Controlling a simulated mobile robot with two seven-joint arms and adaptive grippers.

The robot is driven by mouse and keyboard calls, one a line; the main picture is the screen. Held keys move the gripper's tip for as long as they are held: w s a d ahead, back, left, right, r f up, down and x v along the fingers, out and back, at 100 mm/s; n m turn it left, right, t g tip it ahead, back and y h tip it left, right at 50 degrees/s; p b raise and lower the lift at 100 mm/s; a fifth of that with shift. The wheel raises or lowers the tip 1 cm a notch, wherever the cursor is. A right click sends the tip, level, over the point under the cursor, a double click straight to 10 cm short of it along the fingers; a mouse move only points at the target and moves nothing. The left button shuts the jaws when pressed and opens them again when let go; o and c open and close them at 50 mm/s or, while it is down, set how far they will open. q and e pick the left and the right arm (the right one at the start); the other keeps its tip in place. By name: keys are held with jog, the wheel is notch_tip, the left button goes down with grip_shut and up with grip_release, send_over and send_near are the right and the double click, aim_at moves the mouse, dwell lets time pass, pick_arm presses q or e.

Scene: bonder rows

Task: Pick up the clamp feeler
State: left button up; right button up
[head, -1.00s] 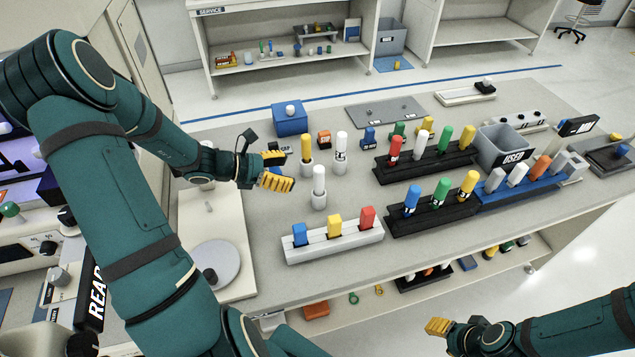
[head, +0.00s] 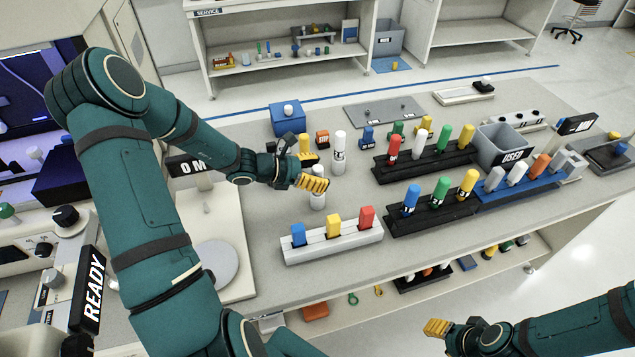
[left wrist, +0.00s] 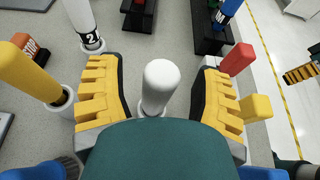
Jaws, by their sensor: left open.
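No label in view reads clamp feeler, so I cannot tell by name which tool it is. A plain white-topped tool (head: 318,201) stands upright in a small holder on the bench, partly hidden by my left gripper (head: 312,172). In the left wrist view the white tool (left wrist: 158,85) stands between the two open yellow fingers, with a gap on each side. A labelled white tool (head: 339,150) and a yellow-topped tool (head: 306,143) stand upright in holders just behind. My right gripper (head: 437,327) is low at the front right, away from the tools; its jaw opening is unclear.
A white rack (head: 333,248) with blue, yellow and red tools sits in front. Black racks (head: 432,213) and a blue rack (head: 520,190) of upright tools stand to the right, near a grey bin (head: 503,146). A blue box (head: 288,120) is behind.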

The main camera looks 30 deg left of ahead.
pick_arm(q)
grip_shut()
notch_tip(320, 180, up, 10)
jog(key=shift+r+p, duration=0.1)
jog(key=shift+p, duration=0.7)
